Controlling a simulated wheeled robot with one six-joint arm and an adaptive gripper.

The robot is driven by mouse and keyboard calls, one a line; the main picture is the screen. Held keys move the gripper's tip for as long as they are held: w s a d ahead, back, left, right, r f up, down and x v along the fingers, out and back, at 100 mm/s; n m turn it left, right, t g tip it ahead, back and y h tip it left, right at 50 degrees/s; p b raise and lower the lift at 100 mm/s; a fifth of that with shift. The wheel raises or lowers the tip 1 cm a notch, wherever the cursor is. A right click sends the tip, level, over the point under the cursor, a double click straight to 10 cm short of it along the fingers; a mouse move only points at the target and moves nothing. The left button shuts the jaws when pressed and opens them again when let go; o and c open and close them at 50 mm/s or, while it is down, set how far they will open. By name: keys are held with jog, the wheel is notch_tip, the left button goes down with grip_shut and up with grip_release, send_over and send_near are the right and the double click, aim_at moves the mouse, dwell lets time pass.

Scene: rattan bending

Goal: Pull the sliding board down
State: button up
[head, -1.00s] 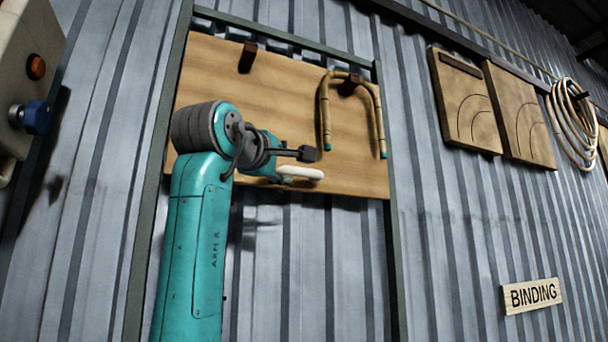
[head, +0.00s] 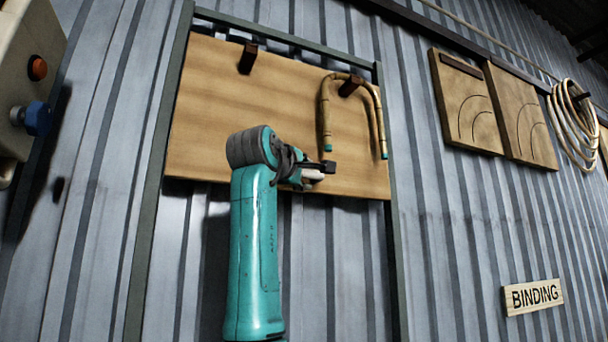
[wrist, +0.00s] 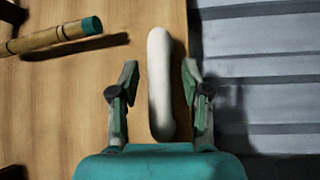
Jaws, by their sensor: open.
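The sliding board (head: 215,105) is a light wooden panel between two grey-green upright rails on the wall. Its white handle (wrist: 160,82) lies between the two fingers of my open gripper (wrist: 160,85) in the wrist view, with a gap visible on each side. In the head view my gripper (head: 322,170) is at the board's lower edge, and my arm hides part of the board and most of the handle. A bent rattan piece (head: 326,105) with teal ends hangs from a dark peg on the board; one end (wrist: 62,36) shows in the wrist view.
A second dark peg (head: 248,57) on the board is empty. A control box (head: 30,75) with an orange button and a blue knob is at the left. Two pattern boards (head: 465,100), a rattan coil (head: 572,125) and a BINDING sign (head: 533,296) are at the right.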

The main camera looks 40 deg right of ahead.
grip_shut()
jog(key=shift+f, duration=0.1)
notch_tip(320, 180, down, 59)
dwell(0.4)
grip_release()
